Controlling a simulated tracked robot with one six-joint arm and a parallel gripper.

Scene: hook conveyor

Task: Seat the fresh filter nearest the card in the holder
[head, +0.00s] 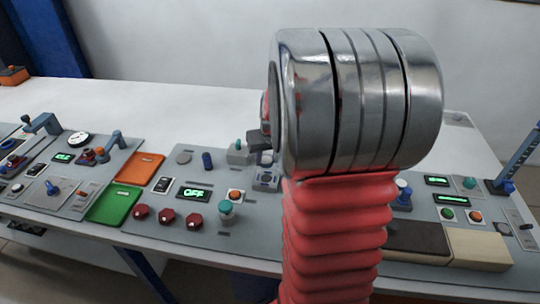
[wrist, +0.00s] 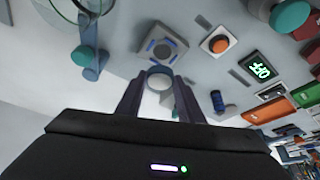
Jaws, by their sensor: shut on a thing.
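My gripper (wrist: 158,88) is shut on a pale round piece (wrist: 160,79), seemingly a filter, held between the two dark fingertips. The likely holder is a grey square block with blue marks (wrist: 163,43), just beyond the fingertips in the wrist view; the held piece appears apart from it. The block also shows in the head view (head: 266,180), left of my arm. A dark blue cylinder (wrist: 217,101) stands on the panel to the right of my fingers; it also shows in the head view (head: 207,161). I cannot tell which thing is the card. My arm hides much of the gripper in the head view.
An orange button (wrist: 220,45) and a lit OFF display (head: 194,193) are close to the block. A teal-topped knob (head: 226,209) and red knobs (head: 167,216) line the front. Orange (head: 139,168) and green (head: 110,204) plates lie left. The white table behind is clear.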

